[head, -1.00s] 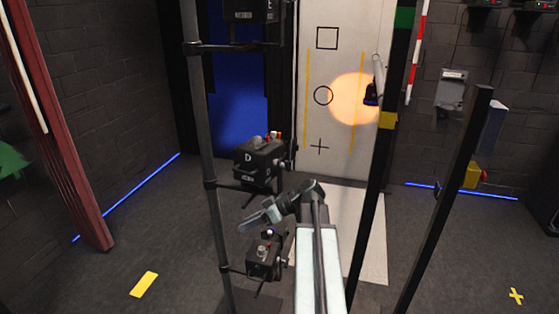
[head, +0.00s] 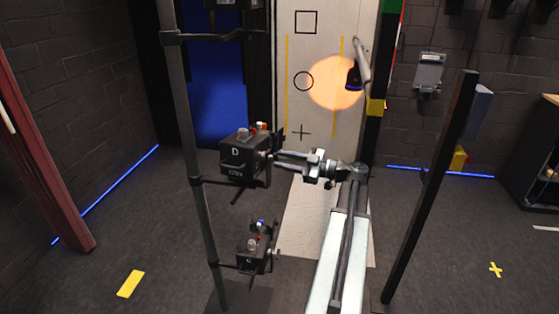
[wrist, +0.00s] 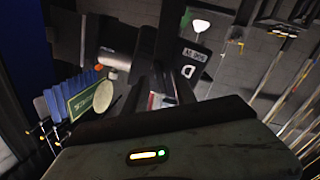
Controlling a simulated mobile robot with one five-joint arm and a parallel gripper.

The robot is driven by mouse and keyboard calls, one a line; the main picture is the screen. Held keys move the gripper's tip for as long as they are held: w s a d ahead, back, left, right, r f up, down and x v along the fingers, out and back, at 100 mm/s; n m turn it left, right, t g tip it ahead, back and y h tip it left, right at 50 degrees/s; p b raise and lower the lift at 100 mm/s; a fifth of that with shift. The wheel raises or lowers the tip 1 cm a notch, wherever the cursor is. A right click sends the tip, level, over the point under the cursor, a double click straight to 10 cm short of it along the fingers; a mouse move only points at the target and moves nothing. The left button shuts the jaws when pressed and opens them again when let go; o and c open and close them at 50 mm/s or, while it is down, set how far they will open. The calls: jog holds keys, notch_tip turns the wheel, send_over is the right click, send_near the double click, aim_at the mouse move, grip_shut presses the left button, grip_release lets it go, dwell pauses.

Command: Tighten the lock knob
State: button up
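A black box marked D (head: 240,160) is clamped to a dark upright pole (head: 187,120) and has red and pale small parts on top. My gripper (head: 276,159) reaches leftward to the right side of this box. Its two fingers look parted, with a gap between them. In the wrist view, the fingers (wrist: 160,75) point away from me, and the D box (wrist: 188,68) lies just beyond and to the right of them. I cannot pick out the lock knob for sure, nor tell whether the fingers touch anything.
A second black box (head: 254,255) hangs lower on the pole, and another (head: 235,4) is at the top edge. A black post (head: 432,190) stands at right. A pale panel (head: 313,110) with drawn shapes stands behind. Floor is open at left.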

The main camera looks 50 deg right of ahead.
jog(key=shift+w+a, duration=0.25)
jog(key=shift+w, duration=0.3)
grip_shut()
jog(key=shift+m, duration=0.3)
jog(key=m, duration=2.2)
